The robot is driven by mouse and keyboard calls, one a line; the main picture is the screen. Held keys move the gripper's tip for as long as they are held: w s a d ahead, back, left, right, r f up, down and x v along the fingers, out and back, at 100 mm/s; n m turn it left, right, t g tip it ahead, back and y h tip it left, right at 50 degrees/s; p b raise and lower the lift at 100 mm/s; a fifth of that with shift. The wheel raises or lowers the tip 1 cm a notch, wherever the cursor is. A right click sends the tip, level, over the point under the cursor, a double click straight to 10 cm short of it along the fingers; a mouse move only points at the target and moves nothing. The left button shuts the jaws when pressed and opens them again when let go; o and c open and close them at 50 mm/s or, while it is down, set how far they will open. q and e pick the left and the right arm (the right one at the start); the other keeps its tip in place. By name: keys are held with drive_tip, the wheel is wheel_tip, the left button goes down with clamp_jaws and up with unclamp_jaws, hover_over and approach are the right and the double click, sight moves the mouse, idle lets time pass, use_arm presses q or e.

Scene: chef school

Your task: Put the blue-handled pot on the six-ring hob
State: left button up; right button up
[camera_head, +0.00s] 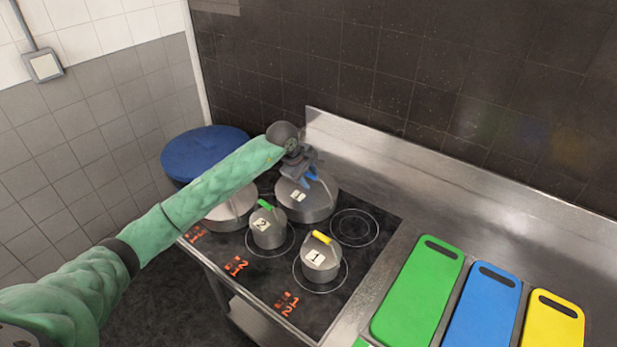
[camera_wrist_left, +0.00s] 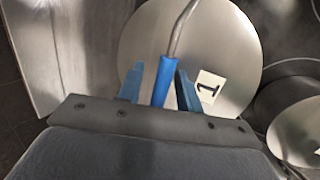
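The blue-handled pot (camera_head: 306,207) is a wide steel pot with a lid and a white number label. It stands upright on the back part of the black six-ring hob (camera_head: 376,212). Its blue handle (camera_wrist_left: 168,80) shows in the left wrist view, on a bent metal stem above the lid (camera_wrist_left: 228,50). My left gripper (camera_head: 308,176) is over the lid from the back left. In the left wrist view its fingers (camera_wrist_left: 160,88) stand on either side of the handle, with a visible gap on the left side. My right gripper is not in view.
On the hob stand a green-handled pot (camera_head: 269,231), a yellow-handled pot (camera_head: 320,264) and another wide pot (camera_head: 229,216) partly behind my arm. The back right ring (camera_head: 354,228) is bare. A blue lidded bin (camera_head: 205,150) stands left; coloured boards (camera_head: 418,290) lie right.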

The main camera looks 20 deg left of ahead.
sight(301, 190)
use_arm(q)
drive_tip(key=shift+r, duration=0.1)
